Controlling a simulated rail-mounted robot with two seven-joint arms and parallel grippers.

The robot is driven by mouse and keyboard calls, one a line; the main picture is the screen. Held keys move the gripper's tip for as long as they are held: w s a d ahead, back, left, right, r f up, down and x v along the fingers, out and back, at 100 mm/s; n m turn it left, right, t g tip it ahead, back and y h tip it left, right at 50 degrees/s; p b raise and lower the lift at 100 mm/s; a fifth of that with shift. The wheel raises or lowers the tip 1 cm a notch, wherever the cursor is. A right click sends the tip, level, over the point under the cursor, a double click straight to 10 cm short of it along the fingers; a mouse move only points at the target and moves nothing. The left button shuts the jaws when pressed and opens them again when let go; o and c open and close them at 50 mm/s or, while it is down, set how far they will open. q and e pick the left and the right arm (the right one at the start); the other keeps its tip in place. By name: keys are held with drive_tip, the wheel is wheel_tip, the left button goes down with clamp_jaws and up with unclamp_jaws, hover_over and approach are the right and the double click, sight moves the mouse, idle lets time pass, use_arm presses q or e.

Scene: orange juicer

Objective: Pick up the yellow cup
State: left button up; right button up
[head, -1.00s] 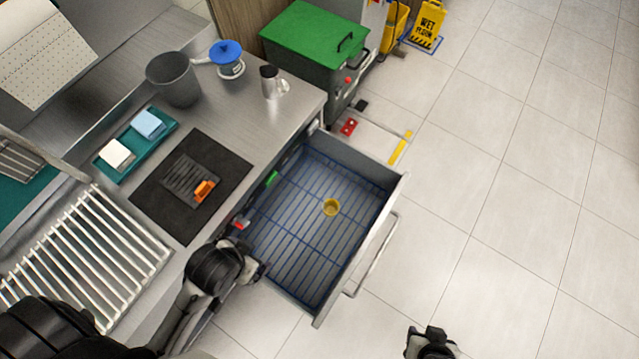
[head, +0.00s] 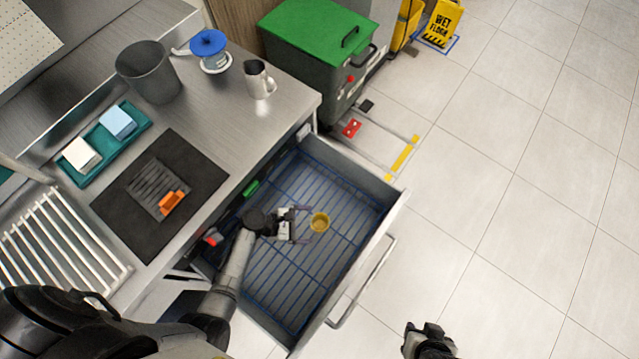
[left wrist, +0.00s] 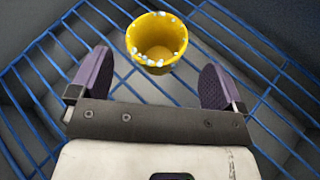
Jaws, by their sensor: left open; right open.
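The yellow cup (head: 320,222) stands in the open drawer (head: 392,205), on a blue wire rack (head: 300,270). In the left wrist view the cup (left wrist: 157,40) shows its open mouth, with whitish-blue specks around the rim. My left gripper (head: 303,224) is inside the drawer, just left of the cup. Its two purple pads are spread wide, and in the left wrist view the cup lies ahead of and between the fingers (left wrist: 157,82), apart from both. My right gripper (head: 428,338) is over the floor at the bottom, right of the drawer; its fingers are hard to make out.
The drawer walls and handle (head: 365,285) surround the rack. The steel counter (head: 235,115) carries a grey bin (head: 148,75), a metal pitcher (head: 258,80), a black mat (head: 120,215) and a teal tray (head: 75,175). A green-lidded bin (head: 315,30) stands behind.

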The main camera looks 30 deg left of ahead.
sight(312, 223)
use_arm(q)
drive_tip(key=shift+w+d+f+n+t, duration=0.1)
drive_tip(key=shift+w+f+n+t, duration=0.25)
drive_tip(key=shift+f+n, duration=0.15)
drive_tip(key=shift+b+x, duration=0.65)
drive_tip(key=shift+x, duration=1.6)
drive_tip(key=shift+c, duration=0.3)
drive_tip(key=c, duration=0.9)
